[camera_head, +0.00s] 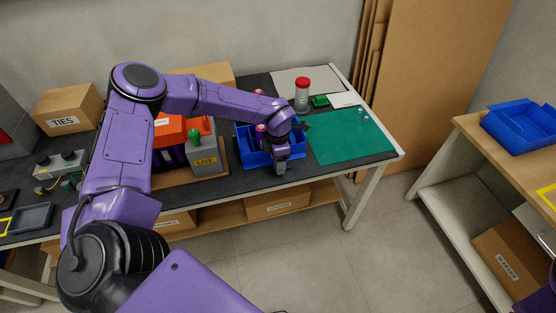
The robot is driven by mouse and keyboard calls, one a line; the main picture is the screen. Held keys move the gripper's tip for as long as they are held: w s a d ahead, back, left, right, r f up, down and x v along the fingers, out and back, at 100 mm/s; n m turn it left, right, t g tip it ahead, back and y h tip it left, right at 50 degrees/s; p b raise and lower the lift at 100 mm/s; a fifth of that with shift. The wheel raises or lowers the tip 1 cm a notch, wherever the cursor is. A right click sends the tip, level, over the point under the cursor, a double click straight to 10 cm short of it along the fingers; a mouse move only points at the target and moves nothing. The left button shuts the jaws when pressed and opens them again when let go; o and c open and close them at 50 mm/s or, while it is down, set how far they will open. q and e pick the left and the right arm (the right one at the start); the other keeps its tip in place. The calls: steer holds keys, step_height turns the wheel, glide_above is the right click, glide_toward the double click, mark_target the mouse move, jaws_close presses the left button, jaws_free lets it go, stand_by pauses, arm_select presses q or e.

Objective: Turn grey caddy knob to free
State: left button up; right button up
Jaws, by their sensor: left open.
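A grey box labelled LIVE (205,161) stands on the dark bench, left of the blue bin. A green knob-like piece (195,136) stands on or just behind its top; its setting is too small to read. Which thing is the grey caddy is not clear from this view. My left gripper (282,167) points down at the front right corner of the blue bin (245,146), right of the grey box and apart from it. It is open. My left arm crosses above the bench and hides part of it. My right gripper is out of view.
An orange-topped unit (170,129) stands beside the grey box. A green mat (350,135), a red-capped jar (302,95) and a small green block (320,101) lie to the right. Cardboard boxes (68,108) stand at the back. The mat's middle is clear.

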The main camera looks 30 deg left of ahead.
arm_select(q)
step_height(320, 180, up, 10)
steer(key=b, duration=0.1)
steer(key=shift+r, duration=0.25)
steer(key=shift+f, duration=0.1)
